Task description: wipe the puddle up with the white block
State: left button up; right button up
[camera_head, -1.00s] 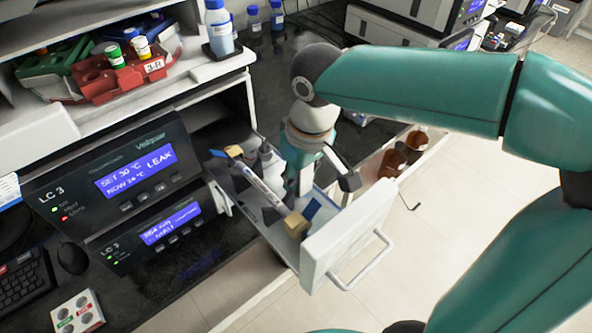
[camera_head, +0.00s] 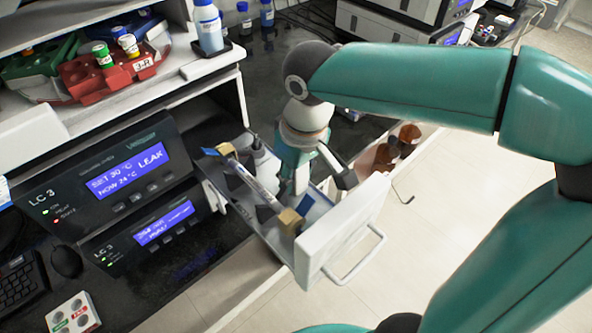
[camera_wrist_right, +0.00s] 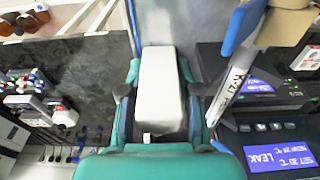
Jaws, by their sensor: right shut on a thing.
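The white block (camera_wrist_right: 160,88) is between the fingers of my right gripper (camera_wrist_right: 160,100) in the right wrist view, and the gripper is shut on it. In the head view my right gripper (camera_head: 297,180) points down inside the pulled-out tray (camera_head: 245,213), beside the slim labelled column. The block is mostly hidden there by the gripper. I cannot make out the puddle clearly; the tray floor is partly covered by the gripper and column. My left gripper is not in view.
The column (camera_head: 262,188) lies across the tray between tan holders. The tray's white front (camera_head: 345,235) with its handle stands up at the near right. The instrument showing LEAK (camera_head: 125,180) is to the left. Brown bottles (camera_head: 408,134) stand behind right.

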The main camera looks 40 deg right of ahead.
jog(key=shift+w+a, duration=0.1)
jog(key=shift+w, duration=1.3)
jog(key=shift+s, duration=1.35)
jog(key=shift+s+f+b, duration=0.3)
jog(key=shift+s+b, duration=0.05)
jog(key=shift+s, duration=0.1)
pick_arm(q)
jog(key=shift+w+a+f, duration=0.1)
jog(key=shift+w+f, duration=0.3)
pick_arm(e)
jog(key=shift+w, duration=0.2)
